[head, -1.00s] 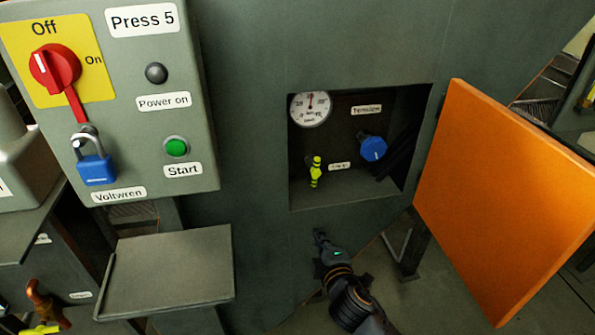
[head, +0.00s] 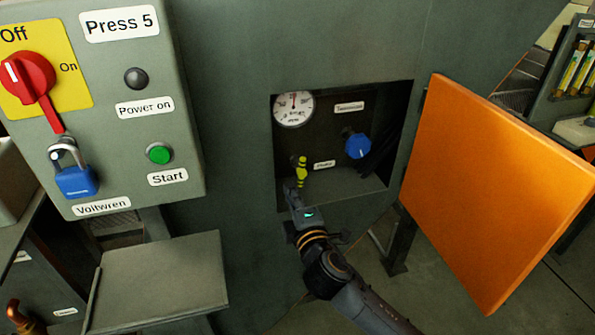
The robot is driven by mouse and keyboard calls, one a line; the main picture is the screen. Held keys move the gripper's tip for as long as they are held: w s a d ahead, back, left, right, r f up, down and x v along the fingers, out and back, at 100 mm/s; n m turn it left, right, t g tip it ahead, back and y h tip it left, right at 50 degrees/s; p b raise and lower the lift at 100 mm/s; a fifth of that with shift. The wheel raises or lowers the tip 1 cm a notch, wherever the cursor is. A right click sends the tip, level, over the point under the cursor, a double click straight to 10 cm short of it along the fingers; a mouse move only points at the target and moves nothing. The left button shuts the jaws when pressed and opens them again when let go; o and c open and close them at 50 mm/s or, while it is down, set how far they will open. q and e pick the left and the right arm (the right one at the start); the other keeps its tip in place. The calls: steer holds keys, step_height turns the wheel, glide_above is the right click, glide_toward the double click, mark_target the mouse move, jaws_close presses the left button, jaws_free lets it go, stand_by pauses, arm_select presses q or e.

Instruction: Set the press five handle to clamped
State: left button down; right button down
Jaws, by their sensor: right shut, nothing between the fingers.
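The Press 5 panel (head: 197,20) is the large grey-green machine front in the head view. A small yellow-green handle (head: 301,170) stands roughly upright inside its open recess, left of a small label too blurred to read surely. My right gripper (head: 293,188) is shut and empty, with its tips at the recess's lower left edge, just below the handle. I cannot tell whether the tips touch the handle. My left gripper is not in view.
An orange door (head: 490,190) stands open right of the recess. The recess also holds a round gauge (head: 293,108) and a blue knob (head: 358,146). At left are a control box (head: 180,110) with a red switch (head: 27,76) and blue padlock (head: 75,180), and a grey shelf (head: 160,275).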

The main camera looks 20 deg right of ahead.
mark_target(300, 169)
steer(key=w, duration=0.6)
steer(key=shift+a, duration=0.2)
steer(key=d, duration=0.1)
steer(key=w+d+p, duration=0.1)
steer(key=d, duration=0.1)
steer(key=shift+w+f, duration=0.1)
steer(key=shift+w, duration=0.05)
steer(key=shift+w+d+f, duration=0.1)
steer(key=shift+d, duration=0.3)
